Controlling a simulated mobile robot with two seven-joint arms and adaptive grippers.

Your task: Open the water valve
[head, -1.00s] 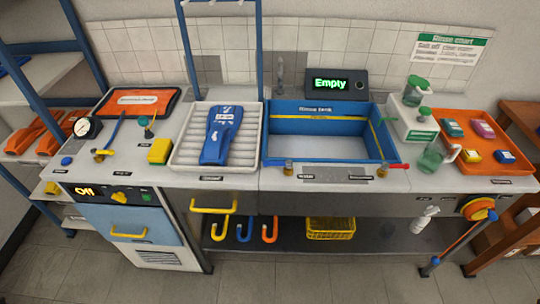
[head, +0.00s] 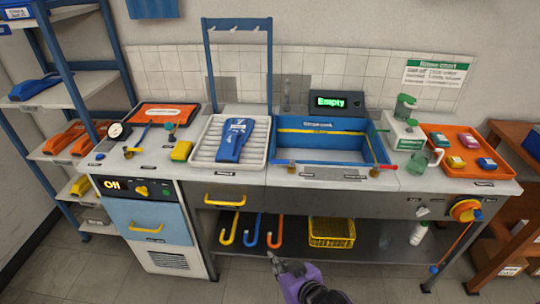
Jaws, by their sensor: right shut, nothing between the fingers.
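The blue rinse tank (head: 320,154) is set in the bench, and its green display (head: 338,103) reads "Empty". A small brass-coloured valve (head: 291,168) stands at the tank's front left, beside a label that seems to read "Water" (head: 308,174). A second valve (head: 375,172) with a red handle stands at the front right, by another label. The left valve's handle position is too small to tell. My right gripper (head: 273,260) is shut and empty, low in front of the bench and well below both valves. My left gripper is out of view.
Yellow, blue and orange hooks (head: 252,230) and a yellow basket (head: 332,232) are under the bench near my right gripper. A yellow drawer handle (head: 225,200) juts from the bench front. A ribbed tray (head: 203,152) holds a blue item left of the tank.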

